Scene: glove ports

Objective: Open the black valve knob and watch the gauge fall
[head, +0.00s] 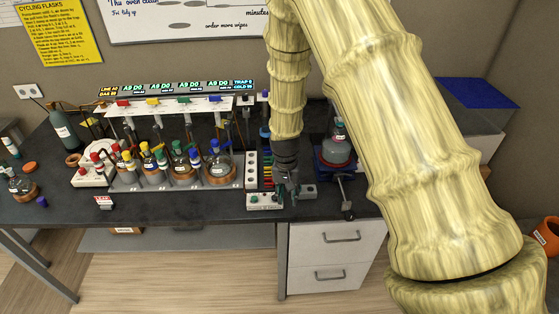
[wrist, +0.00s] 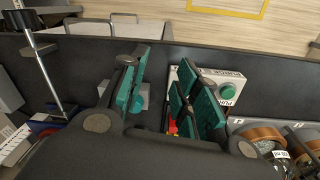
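My gripper (head: 286,190) points down over the front right part of the dark bench in the head view. In the wrist view my gripper (wrist: 164,92) has its teal-padded fingers apart, with dark bench top showing between them. A small grey block (head: 309,191) lies just right of the gripper; it is partly hidden behind the left finger in the wrist view (wrist: 145,97). I cannot make out the black valve knob for certain; the gripper may hide it. No gauge dial can be read in either view.
A white box with a green button (head: 265,201) sits close left of the gripper, also in the wrist view (wrist: 228,90). Several flasks (head: 186,168) stand further left. A metal rod with a dark end (head: 345,198) and a red-blue apparatus (head: 335,152) stand right.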

